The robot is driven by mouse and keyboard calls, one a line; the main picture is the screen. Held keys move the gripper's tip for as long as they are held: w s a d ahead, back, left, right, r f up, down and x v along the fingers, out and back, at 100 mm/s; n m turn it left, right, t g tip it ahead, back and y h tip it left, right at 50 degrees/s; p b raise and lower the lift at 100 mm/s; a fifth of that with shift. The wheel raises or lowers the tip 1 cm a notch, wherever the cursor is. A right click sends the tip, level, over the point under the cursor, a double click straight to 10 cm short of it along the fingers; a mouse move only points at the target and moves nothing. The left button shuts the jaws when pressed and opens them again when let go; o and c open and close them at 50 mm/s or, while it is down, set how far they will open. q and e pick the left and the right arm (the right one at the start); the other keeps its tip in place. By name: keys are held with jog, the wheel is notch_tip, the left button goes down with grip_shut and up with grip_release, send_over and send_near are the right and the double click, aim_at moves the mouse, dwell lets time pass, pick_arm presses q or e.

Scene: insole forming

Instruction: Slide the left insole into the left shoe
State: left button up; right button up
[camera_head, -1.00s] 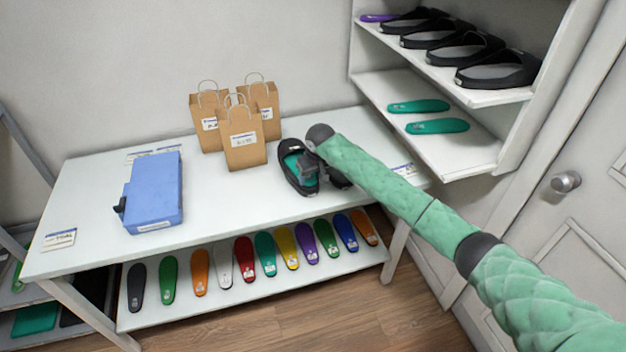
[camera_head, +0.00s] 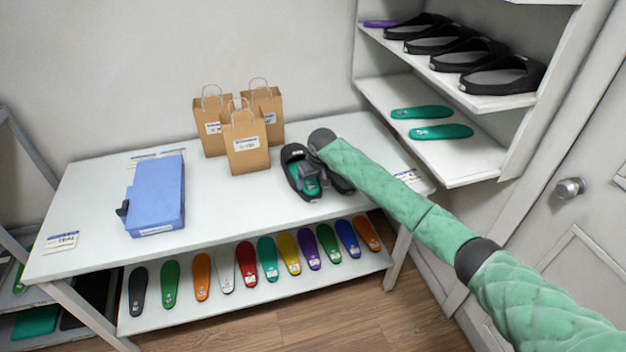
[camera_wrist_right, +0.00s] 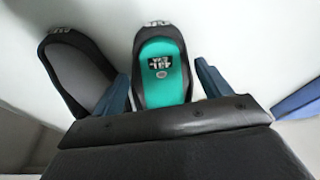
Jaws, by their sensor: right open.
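A black shoe (camera_head: 287,161) stands on the table, with a teal insole (camera_head: 312,187) inside it. The right wrist view also shows this shoe (camera_wrist_right: 181,28) and the insole (camera_wrist_right: 163,82), whose printed label ends in L. The insole lies within the shoe's rim; its near end is hidden by my gripper. A second black shoe (camera_wrist_right: 75,70) with a grey inside stands beside it. My right gripper (camera_head: 308,178) is over the labelled shoe, open, its two blue fingers either side of the shoe and insole in the wrist view. My left gripper is out of view.
Several paper bags (camera_head: 247,155) stand behind the shoes, and a blue box (camera_head: 156,195) lies on the table's left. A lower shelf (camera_head: 260,293) holds several coloured insoles. A wall shelf (camera_head: 460,172) at right holds teal insoles and black shoes. The table (camera_head: 225,195) between box and shoes is clear.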

jog(key=shift+r, duration=0.3)
jog(key=shift+s+d+r+b, duration=0.15)
jog(key=shift+s+r+b, duration=0.05)
jog(key=shift+r+b, duration=0.25)
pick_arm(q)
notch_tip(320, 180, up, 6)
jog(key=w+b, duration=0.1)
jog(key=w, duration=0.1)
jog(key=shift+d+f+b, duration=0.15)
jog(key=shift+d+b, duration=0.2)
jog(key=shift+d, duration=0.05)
pick_arm(e)
jog(key=a+v, duration=0.1)
jog(key=v, duration=0.5)
jog(key=shift+d, duration=0.5)
